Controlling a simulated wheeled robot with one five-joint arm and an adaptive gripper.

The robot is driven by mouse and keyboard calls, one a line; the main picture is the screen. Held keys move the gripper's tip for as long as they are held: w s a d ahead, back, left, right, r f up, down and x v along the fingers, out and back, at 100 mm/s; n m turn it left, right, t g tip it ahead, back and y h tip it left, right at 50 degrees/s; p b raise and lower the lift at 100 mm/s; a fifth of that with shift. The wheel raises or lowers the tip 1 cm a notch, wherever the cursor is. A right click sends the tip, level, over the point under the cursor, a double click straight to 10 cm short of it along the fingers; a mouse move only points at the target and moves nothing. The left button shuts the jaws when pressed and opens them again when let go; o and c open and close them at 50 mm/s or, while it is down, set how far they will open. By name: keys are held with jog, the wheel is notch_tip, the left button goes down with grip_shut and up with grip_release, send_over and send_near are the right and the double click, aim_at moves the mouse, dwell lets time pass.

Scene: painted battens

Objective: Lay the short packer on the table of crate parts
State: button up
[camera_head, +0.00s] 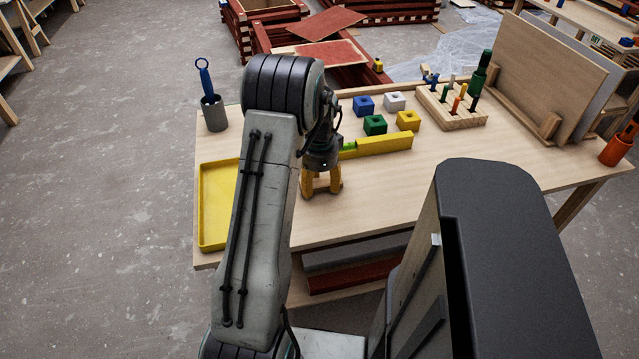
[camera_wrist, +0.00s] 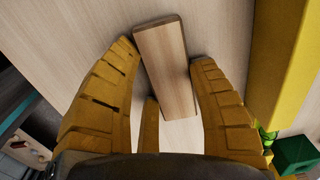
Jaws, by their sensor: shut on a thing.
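The short packer (camera_wrist: 167,65), a plain pale wooden block, is between the yellow fingers of my gripper (camera_wrist: 166,75) in the wrist view. My gripper is shut on it, and the block sticks out past the fingertips, slightly tilted in the picture. In the head view my gripper (camera_head: 321,188) points down low over the near middle of the pale wooden table (camera_head: 400,198). The packer is hard to make out there. I cannot tell whether it touches the tabletop.
A yellow spirit level (camera_head: 385,145) lies just behind my gripper. A yellow tray (camera_head: 215,240) is at left, beside a grey cup (camera_head: 214,113). Coloured blocks (camera_head: 375,125) and a peg rack (camera_head: 452,108) stand farther back. Bare tabletop lies right of my gripper.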

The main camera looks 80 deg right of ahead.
aim_at(319, 186)
jog(key=shift+f, duration=0.1)
jog(key=o, duration=0.9)
notch_tip(319, 186, up, 12)
jog(key=shift+a+r, duration=0.1)
jog(key=shift+r, duration=0.05)
